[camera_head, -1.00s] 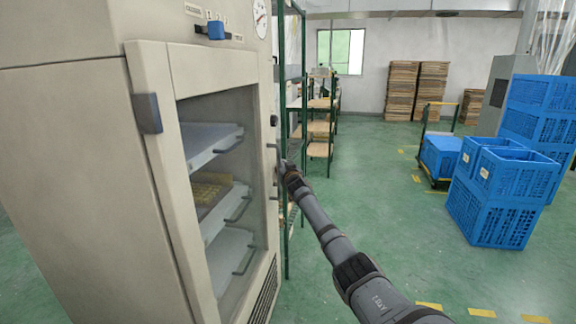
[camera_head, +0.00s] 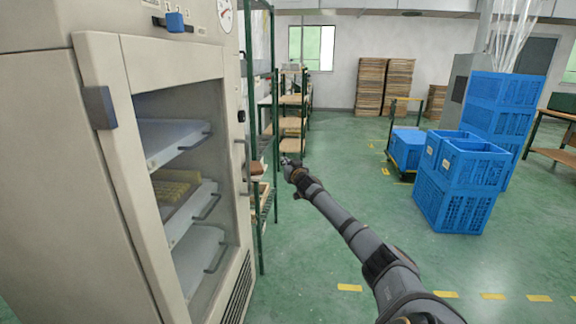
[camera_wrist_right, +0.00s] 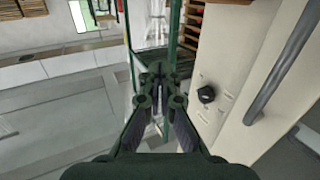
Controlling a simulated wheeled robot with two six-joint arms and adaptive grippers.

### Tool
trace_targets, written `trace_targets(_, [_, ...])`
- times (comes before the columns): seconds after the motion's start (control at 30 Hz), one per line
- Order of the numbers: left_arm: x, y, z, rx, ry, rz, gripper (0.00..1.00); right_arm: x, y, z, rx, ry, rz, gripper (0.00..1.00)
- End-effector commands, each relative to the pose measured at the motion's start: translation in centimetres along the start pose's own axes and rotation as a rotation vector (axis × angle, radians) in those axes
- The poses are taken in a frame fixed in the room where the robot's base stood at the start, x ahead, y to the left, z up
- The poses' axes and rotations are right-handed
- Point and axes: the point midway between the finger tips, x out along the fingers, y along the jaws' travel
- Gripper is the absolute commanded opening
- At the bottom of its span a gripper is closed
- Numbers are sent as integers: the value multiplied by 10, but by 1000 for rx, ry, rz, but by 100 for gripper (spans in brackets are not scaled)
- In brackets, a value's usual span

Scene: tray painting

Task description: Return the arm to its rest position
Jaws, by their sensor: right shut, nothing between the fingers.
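My right arm comes in from the lower right in the head view. Its right gripper (camera_head: 288,163) is raised in front of the green shelf rack, to the right of the oven's handle and apart from it. In the right wrist view the right gripper (camera_wrist_right: 160,88) is shut and empty, its fingers together at the middle. The beige oven (camera_head: 45,170) stands at the left with its glass-windowed door closed. Inside are several trays, one with yellowish items (camera_head: 175,190). My left gripper does not show in any view.
The green-framed shelf rack (camera_head: 262,215) stands just beyond the oven. Stacked blue crates (camera_head: 455,200) stand at the right, with a trolley (camera_head: 405,150) holding a blue crate behind them. Stacks of brown boards (camera_head: 370,88) are at the back wall. Green floor between is clear.

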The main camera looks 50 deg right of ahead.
Motion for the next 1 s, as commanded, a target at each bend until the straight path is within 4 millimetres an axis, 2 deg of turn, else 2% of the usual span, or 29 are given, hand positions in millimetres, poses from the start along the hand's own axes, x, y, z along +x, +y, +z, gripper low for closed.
trace_targets(0.47, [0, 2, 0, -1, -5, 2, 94, -3, 6, 0, 0, -1, 0, 0])
trace_targets(0.57, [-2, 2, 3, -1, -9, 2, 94, -4, 5, 9, -5, -18, 1, 0])
trace_targets(0.67, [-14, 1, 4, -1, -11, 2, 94, -9, 1, 52, -28, -93, 3, 0])
trace_targets(0.77, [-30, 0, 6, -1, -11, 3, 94, -27, -7, 128, -74, -224, 2, 0])
trace_targets(0.8, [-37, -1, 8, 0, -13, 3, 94, -40, -10, 162, -97, -282, -1, 0])
trace_targets(0.87, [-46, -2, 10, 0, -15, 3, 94, -62, -16, 211, -132, -367, -8, 0])
trace_targets(0.9, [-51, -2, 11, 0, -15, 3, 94, -79, -19, 243, -154, -424, -15, 0])
trace_targets(0.97, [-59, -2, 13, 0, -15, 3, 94, -109, -24, 289, -186, -507, -26, 0])
trace_targets(1.0, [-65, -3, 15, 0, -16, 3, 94, -132, -27, 317, -207, -563, -36, 0])
